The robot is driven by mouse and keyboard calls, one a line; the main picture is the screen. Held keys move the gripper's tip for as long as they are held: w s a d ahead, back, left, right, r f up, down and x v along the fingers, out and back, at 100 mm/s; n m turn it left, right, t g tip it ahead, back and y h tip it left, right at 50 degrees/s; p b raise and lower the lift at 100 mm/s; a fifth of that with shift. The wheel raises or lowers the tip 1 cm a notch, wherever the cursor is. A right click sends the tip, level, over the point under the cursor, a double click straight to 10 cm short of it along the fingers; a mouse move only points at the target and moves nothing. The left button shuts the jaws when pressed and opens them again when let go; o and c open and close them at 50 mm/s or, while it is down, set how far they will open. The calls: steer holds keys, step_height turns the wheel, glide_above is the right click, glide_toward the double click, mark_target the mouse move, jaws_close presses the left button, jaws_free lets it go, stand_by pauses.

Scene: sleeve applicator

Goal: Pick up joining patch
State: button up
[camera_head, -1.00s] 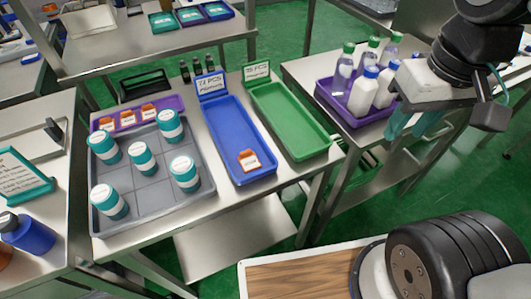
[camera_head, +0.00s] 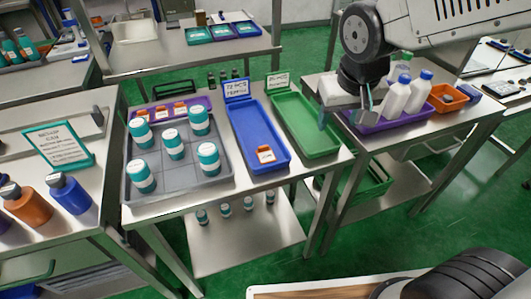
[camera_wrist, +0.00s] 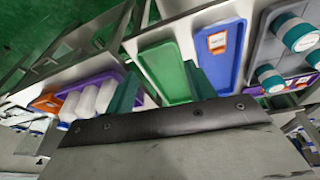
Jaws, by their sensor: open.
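The joining patch is not plainly marked. Small orange pieces with white labels could be it: one (camera_head: 265,154) lies in the near end of the blue tray (camera_head: 245,129), and several sit in the purple tray (camera_head: 150,111) behind the grey tray. The blue-tray piece also shows in the wrist view (camera_wrist: 217,42). My gripper (camera_head: 355,106) is open, to the right of the green tray (camera_head: 308,128) and in front of the purple bottle tray. In the wrist view its two teal fingers (camera_wrist: 160,90) are apart with nothing held between them.
A grey tray (camera_head: 184,187) holds several teal-and-white jars. White bottles (camera_head: 394,99) stand in a purple tray (camera_head: 385,133) on the right table, beside an orange bin (camera_head: 446,98). A sign (camera_head: 59,145) and capped bottles (camera_head: 70,193) stand at left. Green floor separates the tables.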

steer(key=w+a+f+n, duration=0.1)
steer(key=w+a+f, duration=0.4)
steer(key=a, duration=0.2)
steer(key=t+y, duration=0.1)
glide_toward(263, 146)
steer(key=shift+n, duration=0.4)
steer(key=x, duration=0.7)
steer(key=shift+d, duration=0.1)
steer(key=shift+w+f, duration=0.25)
steer(key=shift+f, duration=0.4)
steer(key=c, duration=0.7)
